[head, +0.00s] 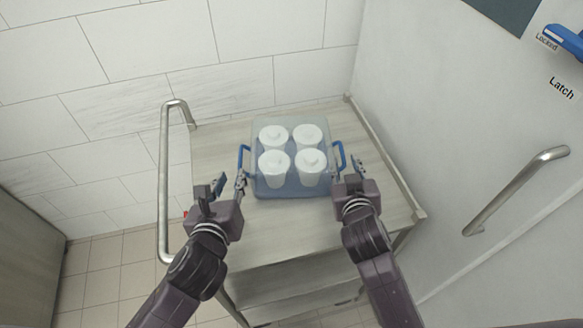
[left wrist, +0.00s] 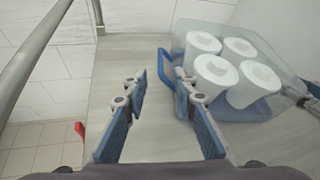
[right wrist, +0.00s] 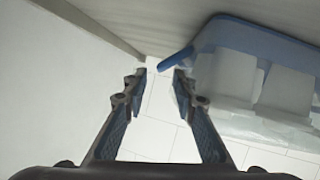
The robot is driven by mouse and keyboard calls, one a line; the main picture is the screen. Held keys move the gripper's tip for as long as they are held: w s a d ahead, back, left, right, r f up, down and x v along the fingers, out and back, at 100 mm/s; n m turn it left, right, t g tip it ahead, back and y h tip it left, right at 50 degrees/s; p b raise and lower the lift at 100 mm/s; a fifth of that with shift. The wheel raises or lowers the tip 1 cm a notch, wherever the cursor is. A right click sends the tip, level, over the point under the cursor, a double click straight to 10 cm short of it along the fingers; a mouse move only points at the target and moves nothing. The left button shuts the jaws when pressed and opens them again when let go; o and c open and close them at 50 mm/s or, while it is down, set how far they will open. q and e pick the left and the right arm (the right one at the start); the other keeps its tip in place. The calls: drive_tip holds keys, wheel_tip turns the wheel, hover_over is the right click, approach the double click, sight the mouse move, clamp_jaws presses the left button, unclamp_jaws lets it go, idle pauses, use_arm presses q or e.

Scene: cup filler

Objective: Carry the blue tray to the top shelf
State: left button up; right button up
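The blue translucent tray (head: 290,190) rests on the top surface of a grey cart (head: 262,226) in the head view. It has a blue handle on each side and holds several white lidded cups. My left gripper (head: 229,185) is open, just left and in front of the left handle (head: 243,158). In the left wrist view, its right finger overlaps the handle (left wrist: 164,62). My right gripper (head: 347,172) is open beside the right handle (head: 340,154). In the right wrist view, that handle (right wrist: 176,59) shows just beyond the fingertips. Whether either gripper touches a handle, I cannot tell.
A metal rail (head: 163,190) runs along the cart's left side. Lower shelves (head: 285,280) show under the top. A tiled wall (head: 140,60) stands behind, and a white panel with a metal handle (head: 515,188) and a blue latch (head: 565,40) is at right.

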drive_tip(key=v, duration=0.6)
drive_tip(key=shift+s+r, duration=0.2)
drive_tip(key=shift+s, duration=0.05)
drive_tip(key=shift+f, duration=0.1)
